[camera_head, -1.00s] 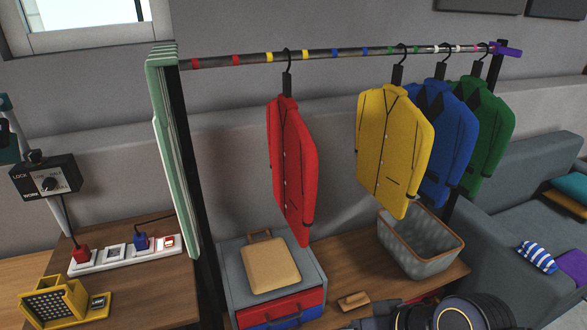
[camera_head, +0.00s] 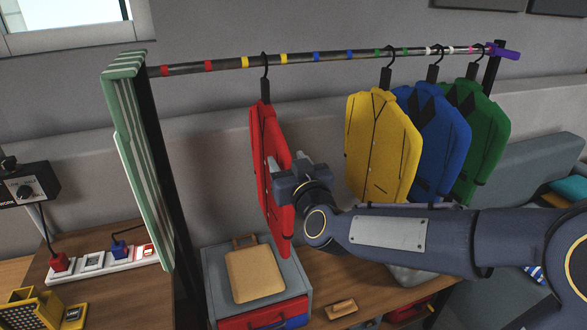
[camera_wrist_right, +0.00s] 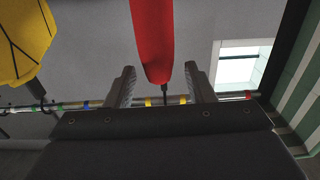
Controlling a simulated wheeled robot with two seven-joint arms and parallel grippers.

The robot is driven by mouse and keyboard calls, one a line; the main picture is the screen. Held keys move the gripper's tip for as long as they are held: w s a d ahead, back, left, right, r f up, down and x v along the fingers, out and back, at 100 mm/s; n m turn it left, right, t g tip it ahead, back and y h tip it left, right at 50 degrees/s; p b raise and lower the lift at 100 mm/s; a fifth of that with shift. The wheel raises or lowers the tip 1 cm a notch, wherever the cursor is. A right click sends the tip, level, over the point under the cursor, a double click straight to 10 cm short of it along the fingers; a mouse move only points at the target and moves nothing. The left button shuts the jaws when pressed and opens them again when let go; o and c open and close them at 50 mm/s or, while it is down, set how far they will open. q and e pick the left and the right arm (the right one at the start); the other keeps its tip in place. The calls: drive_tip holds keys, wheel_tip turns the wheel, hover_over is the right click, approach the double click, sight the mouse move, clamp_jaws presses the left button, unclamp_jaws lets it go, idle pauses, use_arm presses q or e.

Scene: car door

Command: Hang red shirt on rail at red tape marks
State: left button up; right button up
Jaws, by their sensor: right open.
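The red shirt (camera_head: 262,136) hangs from a black hanger (camera_head: 265,88) on the rail (camera_head: 220,65). Its hook sits between the two yellow tape marks (camera_head: 283,58). The two red tape marks (camera_head: 208,65) lie further left, near the rail's left end. My right gripper (camera_head: 280,172) is at the shirt's right side, covering part of it. In the right wrist view, the red shirt (camera_wrist_right: 152,40) comes down between the gripper's spread fingers (camera_wrist_right: 162,82), with a visible gap on each side. My left gripper is not in view.
Yellow (camera_head: 383,145), blue (camera_head: 434,140) and green (camera_head: 477,130) shirts hang to the right. A green-striped panel (camera_head: 140,150) stands at the rail's left end. A grey drawer box (camera_head: 215,265) with a tan board (camera_head: 255,273) is below the red shirt. The rail between red and yellow marks is clear.

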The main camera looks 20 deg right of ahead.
sight(282, 150)
drive_tip(key=shift+w+p, duration=0.3)
drive_tip(key=shift+w, duration=2)
clamp_jaws()
drive_tip(key=shift+r, duration=0.1)
drive_tip(key=shift+r, duration=0.35)
